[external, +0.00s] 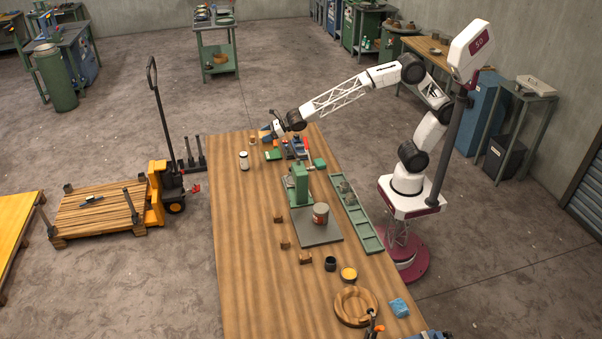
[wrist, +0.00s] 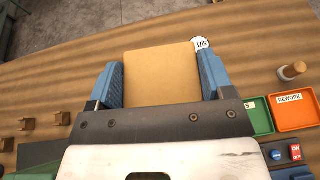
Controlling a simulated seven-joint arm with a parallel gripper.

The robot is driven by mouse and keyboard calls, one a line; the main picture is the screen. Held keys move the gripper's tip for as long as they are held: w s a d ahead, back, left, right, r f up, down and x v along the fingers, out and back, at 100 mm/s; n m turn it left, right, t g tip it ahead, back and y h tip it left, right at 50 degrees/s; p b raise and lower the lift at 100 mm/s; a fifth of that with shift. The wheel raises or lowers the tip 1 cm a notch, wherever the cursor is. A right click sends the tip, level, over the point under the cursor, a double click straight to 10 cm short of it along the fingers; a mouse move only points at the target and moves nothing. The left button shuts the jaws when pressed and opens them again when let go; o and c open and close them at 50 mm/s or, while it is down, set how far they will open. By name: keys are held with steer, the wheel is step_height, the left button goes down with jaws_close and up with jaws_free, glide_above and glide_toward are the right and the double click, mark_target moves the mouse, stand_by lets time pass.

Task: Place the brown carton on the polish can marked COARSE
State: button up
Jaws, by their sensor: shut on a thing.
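My gripper (wrist: 161,84) is shut on the brown carton (wrist: 161,75), with one blue finger at each side of it. In the external view my gripper (external: 267,134) is over the far end of the wooden bench, and I cannot make out the carton clearly there. In the wrist view a round white lid with dark lettering (wrist: 201,44) shows just past the carton's corner, partly hidden. It may belong to the white-topped jar (external: 243,160) standing on the bench. I cannot read COARSE on any can. A reddish-brown can (external: 320,213) stands on the grey plate.
A green press (external: 299,184) stands mid-bench. The bench's left side is mostly clear.

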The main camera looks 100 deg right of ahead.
steer(key=shift+s+a+r, duration=0.1)
steer(key=shift+a+r, duration=0.05)
steer(key=shift+r, duration=0.5)
steer(key=shift+a+r, duration=0.15)
steer(key=shift+r, duration=0.45)
steer(key=s+a+r+n+g+y, duration=0.15)
steer(key=s+a+n+y, duration=0.35)
steer(key=a, duration=0.6)
steer(key=s+a+r+n+y, duration=0.25)
steer(key=s+a, duration=0.45)
steer(key=a, duration=0.4)
steer(key=s+a+f+n+g+y, duration=0.2)
steer(key=s+a+n+g+y, duration=0.1)
steer(key=s+a, duration=0.55)
steer(key=s+a+f+n+g+y, duration=0.25)
steer(key=s+a+n+g, duration=0.2)
steer(key=s, duration=0.75)
steer(key=shift+m+t, duration=0.3)
steer(key=shift+t, duration=0.1)
steer(key=f, duration=0.4)
steer(key=shift+w+a+f, duration=0.25)
steer(key=shift+w+f, duration=0.1)
steer(key=shift+f, duration=0.05)
steer(key=shift+w, duration=0.15)
steer(key=w+a, duration=0.3)
steer(key=w, duration=0.4)
steer(key=w+a+f, duration=0.1)
steer(key=w+a, duration=0.3)
steer(key=w, duration=0.3)
steer(key=shift+f, duration=0.25)
